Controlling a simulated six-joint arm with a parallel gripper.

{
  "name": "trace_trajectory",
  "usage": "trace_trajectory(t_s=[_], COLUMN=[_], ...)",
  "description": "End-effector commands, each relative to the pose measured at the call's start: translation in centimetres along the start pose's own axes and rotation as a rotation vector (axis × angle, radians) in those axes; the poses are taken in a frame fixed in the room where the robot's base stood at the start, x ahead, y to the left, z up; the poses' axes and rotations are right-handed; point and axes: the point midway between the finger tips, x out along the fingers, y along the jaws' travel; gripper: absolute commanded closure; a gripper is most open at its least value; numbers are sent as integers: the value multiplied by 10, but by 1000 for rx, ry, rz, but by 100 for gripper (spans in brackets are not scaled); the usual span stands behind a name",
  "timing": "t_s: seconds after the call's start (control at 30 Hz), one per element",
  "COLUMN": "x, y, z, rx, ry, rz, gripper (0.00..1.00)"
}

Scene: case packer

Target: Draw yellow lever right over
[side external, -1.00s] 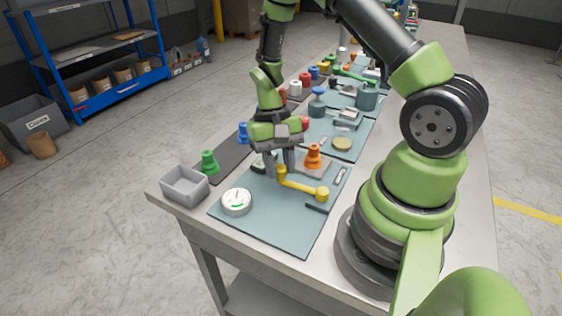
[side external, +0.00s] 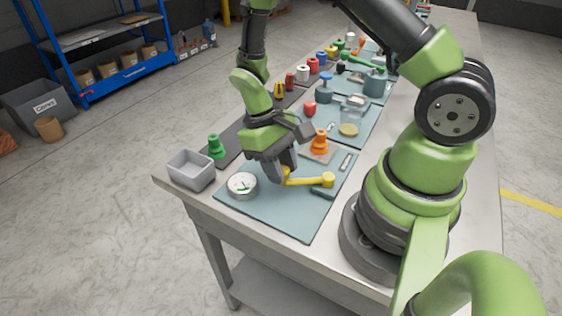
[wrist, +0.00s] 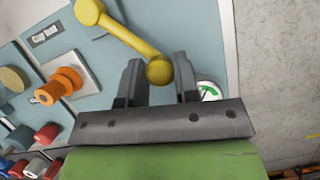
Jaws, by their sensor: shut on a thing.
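The yellow lever (side external: 308,181) lies across the front teal mat, with its round pivot end on a dark base at the right in the side view. In the wrist view the lever (wrist: 125,36) runs from its pivot at the upper left to a round knob end between my fingers. My gripper (wrist: 159,72) is shut on that knob end. In the side view my gripper (side external: 283,175) is low over the mat and partly hides the knob. A white round gauge (side external: 242,185) with a green mark is just left of my gripper.
An orange knob (side external: 319,142) on a grey plate stands just behind the lever. A grey bin (side external: 191,170) and a green knob piece (side external: 215,147) are at the left. The mat (side external: 290,220) is clear in front of the lever.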

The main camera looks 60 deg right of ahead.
Motion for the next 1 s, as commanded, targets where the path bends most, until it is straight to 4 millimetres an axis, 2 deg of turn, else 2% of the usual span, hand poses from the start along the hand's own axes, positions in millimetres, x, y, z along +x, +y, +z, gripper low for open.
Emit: trace_trajectory(t_s=[0.4,0.43,0.5,0.83,1.0], x=[0,0,0,-2,-25], y=[-2,-2,-2,-1,-1], z=[1,2,1,0,0], rx=[-9,-8,-8,-8,-7], ry=[-3,-4,-4,1,6], rz=[2,2,2,2,1], gripper=[100,64,48,46,46])
